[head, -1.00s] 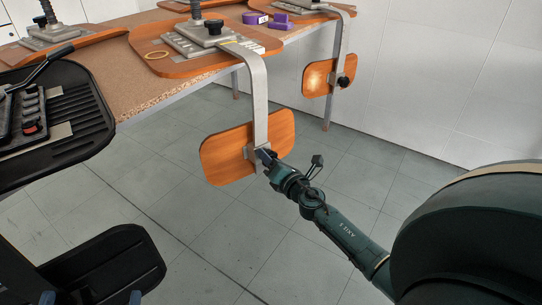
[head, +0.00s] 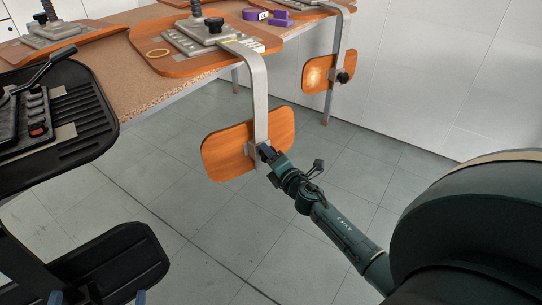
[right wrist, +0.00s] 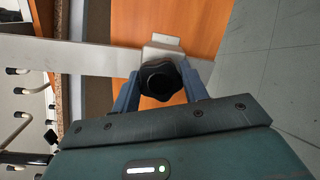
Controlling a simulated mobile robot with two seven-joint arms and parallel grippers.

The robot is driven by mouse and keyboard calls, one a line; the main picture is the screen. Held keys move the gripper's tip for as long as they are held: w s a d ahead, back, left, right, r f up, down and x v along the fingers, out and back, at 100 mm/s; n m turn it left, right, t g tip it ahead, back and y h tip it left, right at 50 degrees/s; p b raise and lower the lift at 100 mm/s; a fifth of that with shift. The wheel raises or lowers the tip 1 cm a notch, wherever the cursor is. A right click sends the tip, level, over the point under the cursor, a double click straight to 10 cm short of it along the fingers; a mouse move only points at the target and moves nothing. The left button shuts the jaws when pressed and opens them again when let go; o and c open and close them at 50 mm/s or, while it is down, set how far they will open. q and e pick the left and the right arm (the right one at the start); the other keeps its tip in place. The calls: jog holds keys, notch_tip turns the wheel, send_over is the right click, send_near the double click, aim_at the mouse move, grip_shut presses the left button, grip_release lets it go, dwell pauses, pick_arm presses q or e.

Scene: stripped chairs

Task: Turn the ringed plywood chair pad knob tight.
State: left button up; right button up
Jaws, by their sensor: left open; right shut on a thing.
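The plywood chair with a yellow ring (head: 159,53) on its seat (head: 180,68) lies on the table. Its metal bracket (head: 260,100) hangs down over the table edge and carries the orange plywood pad (head: 226,152). My right gripper (head: 266,152) is at the pad's bracket end. In the right wrist view the black lobed pad knob (right wrist: 160,80) sits between my right gripper's two blue fingers (right wrist: 160,88), which are shut on it. How tight the knob is cannot be seen. My left gripper (head: 98,297) is open at the bottom left, only its fingertips showing, far from the pad.
A second plywood pad (head: 318,72) with a black knob (head: 343,77) hangs further right. Purple objects (head: 281,18) lie on the table (head: 125,80). A black chair seat (head: 85,120) and black pad (head: 125,255) stand at left. The floor around my right arm is clear.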

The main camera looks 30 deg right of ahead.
jog(key=o, duration=1)
jog(key=s+a+r+p, duration=0.1)
jog(key=s, duration=1.2)
jog(key=shift+a, duration=0.1)
